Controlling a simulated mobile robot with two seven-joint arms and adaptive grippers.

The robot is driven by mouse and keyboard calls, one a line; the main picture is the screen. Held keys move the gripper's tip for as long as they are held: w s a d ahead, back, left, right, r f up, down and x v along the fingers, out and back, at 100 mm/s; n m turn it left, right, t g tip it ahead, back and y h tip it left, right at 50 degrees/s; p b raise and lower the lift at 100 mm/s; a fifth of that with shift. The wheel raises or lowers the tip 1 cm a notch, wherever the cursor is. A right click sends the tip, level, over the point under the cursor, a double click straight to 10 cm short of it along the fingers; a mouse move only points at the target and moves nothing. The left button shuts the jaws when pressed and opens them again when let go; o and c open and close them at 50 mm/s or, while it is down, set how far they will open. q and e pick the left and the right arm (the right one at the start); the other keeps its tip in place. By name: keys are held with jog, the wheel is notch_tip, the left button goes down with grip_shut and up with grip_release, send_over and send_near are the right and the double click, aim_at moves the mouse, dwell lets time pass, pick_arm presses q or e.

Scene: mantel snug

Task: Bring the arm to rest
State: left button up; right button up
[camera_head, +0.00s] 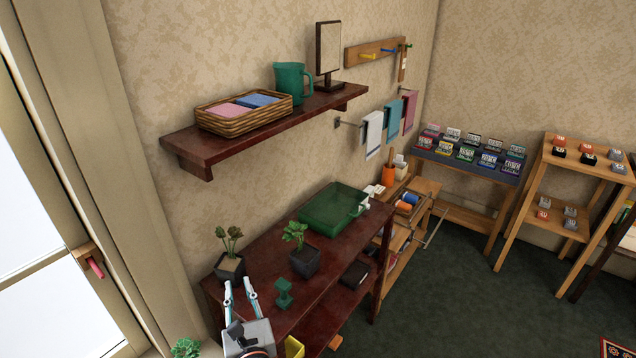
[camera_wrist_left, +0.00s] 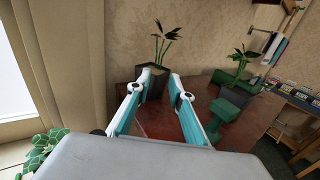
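My left gripper (camera_head: 238,284) is at the bottom left of the head view, by the near left end of the dark red table (camera_head: 265,245). Its two light fingers are apart with nothing between them. In the left wrist view the open fingers (camera_wrist_left: 158,80) point toward a dark pot with a leafy plant (camera_wrist_left: 160,50), which stands beyond the fingertips. Whether the fingers touch the pot cannot be told, but no grip on it shows. My right gripper is in neither view.
Potted plants (camera_head: 230,265) (camera_head: 305,262), a green stand-like piece (camera_head: 284,293) and a green tray (camera_head: 320,222) are on the table. A wall shelf (camera_head: 230,145) holds a wicker basket (camera_head: 240,118) and a green jug (camera_head: 290,83). Dark floor (camera_head: 450,290) is open at right.

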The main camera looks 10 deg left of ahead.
pick_arm(q)
jog(key=s+a+f+n+g, duration=0.3)
jog(key=s+a+n+g, duration=0.45)
jog(key=n, duration=0.65)
jog(key=s+d+n+h, duration=0.2)
jog(key=s+n+h, duration=0.3)
jog(key=s+n, duration=0.4)
jog(key=d+f+n+t+h, duration=0.2)
jog(key=d+f+h, duration=0.5)
jog(key=d+f, duration=0.6)
jog(key=d+t, duration=0.1)
jog(key=d, duration=0.2)
jog(key=shift+w+d+f+h, duration=0.15)
jog(key=shift+w+d+h, duration=0.2)
jog(key=shift+h, duration=0.05)
